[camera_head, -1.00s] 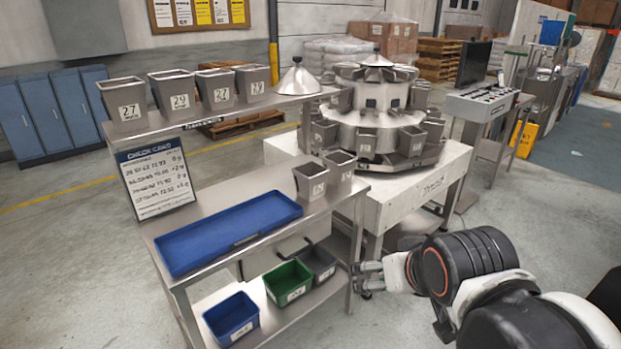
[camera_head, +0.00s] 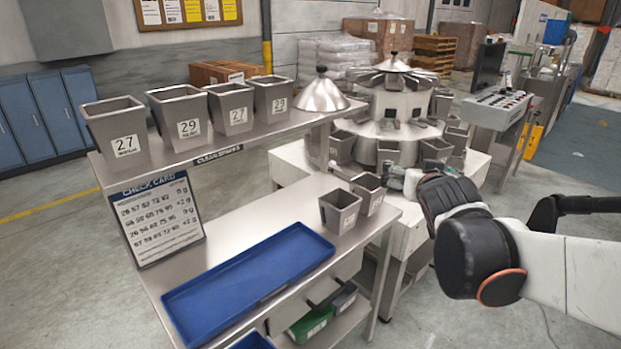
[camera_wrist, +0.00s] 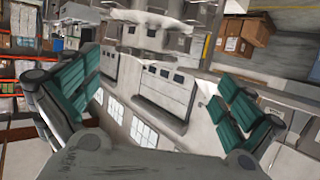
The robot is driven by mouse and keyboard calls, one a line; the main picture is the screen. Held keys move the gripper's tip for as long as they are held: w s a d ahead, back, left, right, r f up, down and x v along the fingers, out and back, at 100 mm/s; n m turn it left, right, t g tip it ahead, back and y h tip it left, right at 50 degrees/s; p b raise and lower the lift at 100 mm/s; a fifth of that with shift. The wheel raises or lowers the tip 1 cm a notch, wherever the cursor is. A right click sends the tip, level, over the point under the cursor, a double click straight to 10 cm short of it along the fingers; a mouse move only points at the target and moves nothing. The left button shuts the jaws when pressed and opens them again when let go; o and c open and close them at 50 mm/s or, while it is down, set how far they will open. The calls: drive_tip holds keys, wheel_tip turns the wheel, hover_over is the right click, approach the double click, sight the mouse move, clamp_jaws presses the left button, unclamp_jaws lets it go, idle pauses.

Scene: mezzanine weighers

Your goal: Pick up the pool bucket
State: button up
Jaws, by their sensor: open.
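Several grey metal buckets with number labels stand in view, and I cannot tell which is the pool bucket. On the upper shelf stand a left bucket marked 27 (camera_head: 115,130), a bucket marked 29 (camera_head: 180,117), another marked 27 (camera_head: 231,108) and one at the right end (camera_head: 272,98). Two smaller buckets, a front one (camera_head: 340,211) and a rear one (camera_head: 369,193), stand on the lower bench top. My gripper (camera_head: 390,174) is near the weigher's front, right of these two. In the wrist view my gripper (camera_wrist: 160,100) is open, with nothing between its teal pads.
The round multihead weigher (camera_head: 396,137) stands behind my gripper. A blue tray (camera_head: 250,283) lies on the steel bench, with a check card (camera_head: 157,217) at its left. A metal cone (camera_head: 323,94) sits on the upper shelf. A green bin (camera_head: 311,325) is below.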

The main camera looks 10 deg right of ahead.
sight(353, 207)
drive_tip(key=w+d+r+n+t+y+p, duration=0.1)
drive_tip(key=w+t+y, duration=0.15)
drive_tip(key=w, duration=0.45)
drive_tip(key=w+d+n+t+y, duration=0.1)
drive_tip(key=w+d+n+t, duration=0.1)
drive_tip(key=w+t, duration=0.35)
drive_tip(key=a+f+n+g+y, duration=0.2)
drive_tip(key=f+n+y, duration=0.15)
drive_tip(key=f, duration=0.45)
drive_tip(key=a+f+n+g+y+p, duration=0.1)
drive_tip(key=a+f+n+g+y, duration=0.1)
drive_tip(key=f+y, duration=0.45)
drive_tip(key=a+f+n+g+y, duration=0.2)
drive_tip(key=a+f, duration=0.1)
drive_tip(key=f, duration=0.6)
drive_tip(key=b+x, duration=0.1)
drive_tip(key=x, duration=0.6)
drive_tip(key=shift+w+a, duration=0.15)
drive_tip(key=shift+w, duration=0.15)
drive_tip(key=x, duration=0.1)
drive_tip(key=b+x, duration=0.2)
drive_tip(key=x, duration=0.1)
drive_tip(key=shift+s+a+f, duration=0.1)
drive_tip(key=shift+a+f, duration=0.15)
drive_tip(key=shift+f, duration=0.15)
drive_tip(key=shift+w+a+r, duration=0.25)
drive_tip(key=shift+w+a, duration=0.05)
drive_tip(key=shift+w, duration=0.2)
